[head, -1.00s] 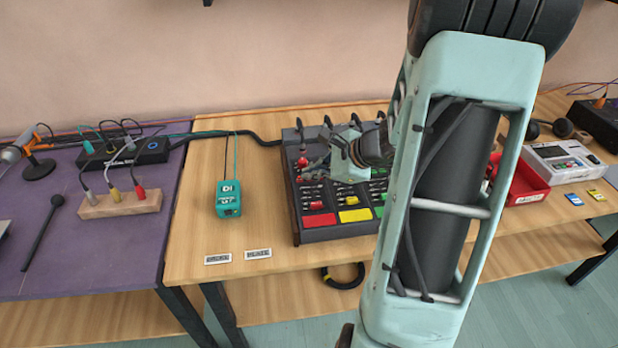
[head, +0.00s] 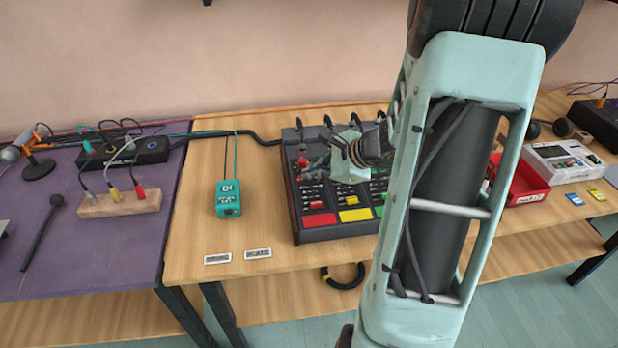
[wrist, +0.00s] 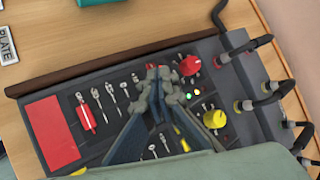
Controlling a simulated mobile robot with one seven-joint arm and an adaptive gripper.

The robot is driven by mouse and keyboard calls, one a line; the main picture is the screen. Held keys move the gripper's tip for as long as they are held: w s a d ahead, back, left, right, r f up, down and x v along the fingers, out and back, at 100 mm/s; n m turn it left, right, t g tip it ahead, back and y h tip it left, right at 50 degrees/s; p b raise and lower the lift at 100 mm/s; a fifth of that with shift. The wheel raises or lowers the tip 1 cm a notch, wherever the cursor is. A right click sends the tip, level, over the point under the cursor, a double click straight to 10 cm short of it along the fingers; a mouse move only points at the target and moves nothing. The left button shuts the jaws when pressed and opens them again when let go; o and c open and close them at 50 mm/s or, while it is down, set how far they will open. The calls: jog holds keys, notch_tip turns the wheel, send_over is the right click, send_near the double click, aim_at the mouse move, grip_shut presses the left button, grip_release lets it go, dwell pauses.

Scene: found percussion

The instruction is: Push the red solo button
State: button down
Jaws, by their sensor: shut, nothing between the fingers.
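The dark mixer (head: 340,235) stands on the wooden table, and it fills most of the wrist view (wrist: 130,65). A large flat red button (head: 318,220) lies at its front left corner and also shows in the wrist view (wrist: 52,132). No solo label is readable on it. A red fader cap (wrist: 86,115) and a red knob (wrist: 188,65) sit farther back in the same strip. My gripper (wrist: 158,75) is shut and empty over the mixer, near the red knob and apart from the large red button. Contact with the panel cannot be told.
A yellow button (head: 355,215) lies right beside the red one. Cables (wrist: 255,43) stand in the mixer's back edge. A teal DI box (head: 229,198) and two label plates (head: 218,259) lie left of the mixer. A red tray (head: 527,187) stands to the right.

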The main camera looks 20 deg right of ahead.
jog(key=shift+f+b, duration=0.35)
jog(key=shift+f, duration=0.05)
jog(key=shift+r, duration=0.5)
notch_tip(320, 180, up, 6)
jog(key=p, duration=0.5)
dwell(0.6)
